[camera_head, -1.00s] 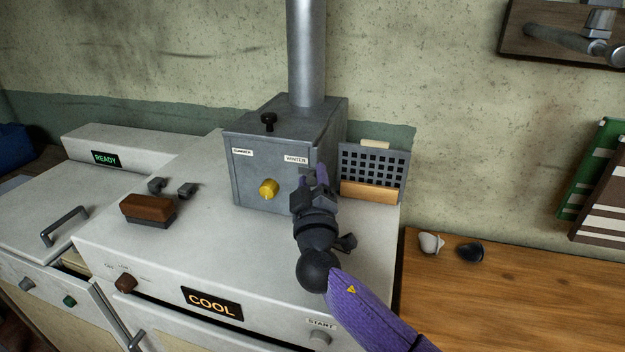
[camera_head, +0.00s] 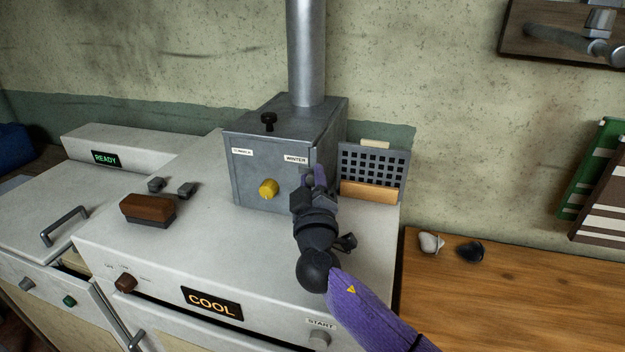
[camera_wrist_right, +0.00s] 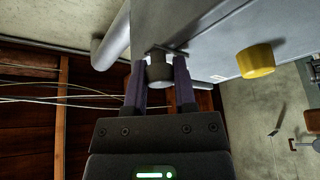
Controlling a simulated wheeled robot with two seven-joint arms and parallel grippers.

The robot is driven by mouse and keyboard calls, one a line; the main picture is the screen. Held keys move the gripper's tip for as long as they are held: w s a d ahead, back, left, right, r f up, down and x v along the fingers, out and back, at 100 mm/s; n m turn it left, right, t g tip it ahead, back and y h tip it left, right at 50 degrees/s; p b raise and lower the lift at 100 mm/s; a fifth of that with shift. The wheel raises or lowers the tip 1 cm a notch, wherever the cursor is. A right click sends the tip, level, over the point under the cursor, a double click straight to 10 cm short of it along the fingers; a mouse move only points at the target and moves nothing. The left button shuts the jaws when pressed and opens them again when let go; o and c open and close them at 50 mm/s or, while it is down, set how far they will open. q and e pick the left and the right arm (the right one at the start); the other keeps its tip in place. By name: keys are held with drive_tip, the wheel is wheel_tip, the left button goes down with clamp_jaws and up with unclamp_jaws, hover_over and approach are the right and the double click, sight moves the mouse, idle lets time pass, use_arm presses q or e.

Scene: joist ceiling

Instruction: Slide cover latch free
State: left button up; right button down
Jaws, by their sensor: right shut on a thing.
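A grey metal box (camera_head: 268,150) with a pipe (camera_head: 306,55) rising from its top stands on the white machine top. Its front carries SUMMER and WINTER labels and a yellow knob (camera_head: 268,188). My right gripper (camera_head: 314,179) is at the right end of this front, just below the WINTER label. In the right wrist view its two purple fingers are shut on a dark grey latch knob (camera_wrist_right: 160,72), one finger on each side. In the head view the gripper largely hides this knob. The yellow knob (camera_wrist_right: 256,61) stands clear of the fingers. My left gripper is not in view.
A perforated grey panel (camera_head: 376,165) with a wooden block stands right of the box. A brown-handled brush (camera_head: 148,208) lies on the left. A wooden bench (camera_head: 520,300) is at the right.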

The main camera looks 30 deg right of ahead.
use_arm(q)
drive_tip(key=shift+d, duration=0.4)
use_arm(e)
drive_tip(key=shift+f, duration=0.1)
drive_tip(key=shift+s+d, duration=0.85)
drive_tip(key=shift+s, duration=0.15)
drive_tip(key=c, duration=0.8)
unclamp_jaws()
drive_tip(key=o, duration=0.4)
drive_tip(key=shift+s+d, duration=0.1)
drive_tip(key=shift+s, duration=0.05)
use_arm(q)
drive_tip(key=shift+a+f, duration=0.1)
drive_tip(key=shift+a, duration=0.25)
